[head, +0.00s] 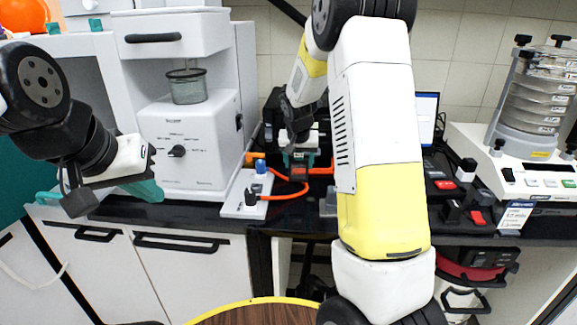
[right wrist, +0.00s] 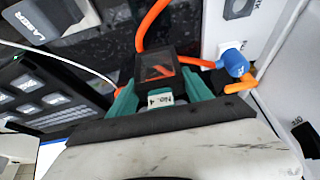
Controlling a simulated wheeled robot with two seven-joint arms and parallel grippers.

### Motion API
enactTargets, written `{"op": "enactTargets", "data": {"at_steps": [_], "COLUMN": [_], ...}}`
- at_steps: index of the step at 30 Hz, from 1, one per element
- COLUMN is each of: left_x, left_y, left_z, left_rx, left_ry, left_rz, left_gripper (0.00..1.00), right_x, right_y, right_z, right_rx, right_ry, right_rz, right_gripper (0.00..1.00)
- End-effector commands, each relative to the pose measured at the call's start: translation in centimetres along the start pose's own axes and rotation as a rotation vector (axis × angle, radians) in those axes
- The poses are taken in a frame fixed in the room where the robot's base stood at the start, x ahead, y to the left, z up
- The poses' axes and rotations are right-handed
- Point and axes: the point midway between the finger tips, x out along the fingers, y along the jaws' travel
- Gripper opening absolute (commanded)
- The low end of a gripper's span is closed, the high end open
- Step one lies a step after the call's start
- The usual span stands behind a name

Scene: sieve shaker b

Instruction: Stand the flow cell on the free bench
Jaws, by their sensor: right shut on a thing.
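The flow cell is a small black block with an orange-marked window (right wrist: 160,70); in the head view it shows as a dark block (head: 298,173). Orange tubes run from it toward a white plate with connectors. My right gripper (head: 300,155) is shut on it, with green fingers on both sides; a "No. 4" label (right wrist: 160,99) shows between them. Whether its underside touches anything is hidden. My left gripper (head: 146,190) is at the left, in front of the white cabinet instrument, away from the cell; its jaw gap is unclear. The black bench (head: 180,213) shows bare along its front edge.
The white plate (head: 240,207) bears a blue connector (head: 262,166) and a black one, left of the cell. A white instrument (head: 190,140) with a dial stands behind. A sieve shaker (head: 535,110) stands right. My right arm hides the middle.

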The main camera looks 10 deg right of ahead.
Motion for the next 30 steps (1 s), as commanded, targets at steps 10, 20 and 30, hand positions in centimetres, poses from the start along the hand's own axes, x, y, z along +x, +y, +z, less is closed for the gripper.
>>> {"op": "enactTargets", "data": {"at_steps": [10, 20, 30], "left_x": [0.0, 0.0, 0.0], "left_y": [0.0, 0.0, 0.0], "left_z": [0.0, 0.0, 0.0], "left_rx": [0.000, 0.000, 0.000], "left_ry": [0.000, 0.000, 0.000], "left_rz": [0.000, 0.000, 0.000], "left_gripper": [0.00, 0.00, 0.00], "right_x": [2.9, 3.1, 3.0], "right_y": [0.0, 0.0, 0.0], "right_z": [1.3, 1.4, 1.4], "right_rx": [0.000, 0.000, 0.000], "right_ry": [0.001, -0.001, 0.000], "right_rz": [-0.001, 0.000, 0.000], "right_gripper": [0.06, 0.76, 0.80]}}
